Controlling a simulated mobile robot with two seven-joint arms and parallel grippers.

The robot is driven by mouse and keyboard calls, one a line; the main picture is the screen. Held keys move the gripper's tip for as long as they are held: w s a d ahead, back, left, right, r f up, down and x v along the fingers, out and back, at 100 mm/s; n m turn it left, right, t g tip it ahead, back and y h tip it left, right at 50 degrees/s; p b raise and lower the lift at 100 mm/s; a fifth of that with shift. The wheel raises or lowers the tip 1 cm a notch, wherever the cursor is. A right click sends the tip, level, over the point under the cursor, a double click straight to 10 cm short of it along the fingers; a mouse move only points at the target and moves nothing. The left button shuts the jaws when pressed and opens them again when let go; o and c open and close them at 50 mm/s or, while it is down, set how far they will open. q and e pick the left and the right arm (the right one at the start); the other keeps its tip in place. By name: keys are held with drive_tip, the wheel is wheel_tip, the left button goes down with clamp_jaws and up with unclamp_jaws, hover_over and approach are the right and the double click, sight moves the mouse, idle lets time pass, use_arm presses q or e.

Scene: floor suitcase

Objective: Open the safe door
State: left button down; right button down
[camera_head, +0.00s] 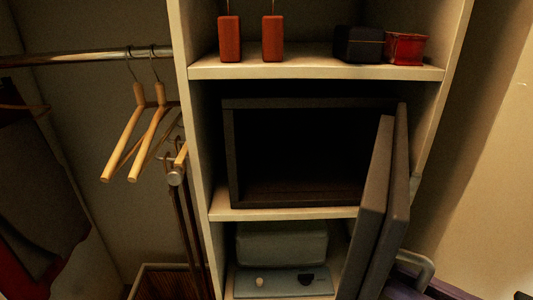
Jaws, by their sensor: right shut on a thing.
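The safe (232,155) is a dark box on the middle shelf, and its front is open to an empty, dark interior. Its thick grey door (375,205) is swung out at the right side, seen nearly edge-on as two slabs, and hides the right part of the opening. My right gripper (421,270) shows only in part at the lower right, behind the door's outer side. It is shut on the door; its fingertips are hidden. My left gripper is not in view.
The shelf unit's left upright (190,130) stands beside wooden hangers (150,130) on a rail. Two orange-brown items (230,40), a black box (358,44) and a red box (405,48) sit on the top shelf. A grey case (282,243) is below the safe.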

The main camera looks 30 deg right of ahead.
drive_tip(key=shift+s+d, duration=1.15)
drive_tip(key=shift+d, duration=0.05)
drive_tip(key=c, duration=1.2)
unclamp_jaws()
drive_tip(key=b+v, duration=0.2)
drive_tip(key=v, duration=0.8)
drive_tip(key=shift+b, duration=0.3)
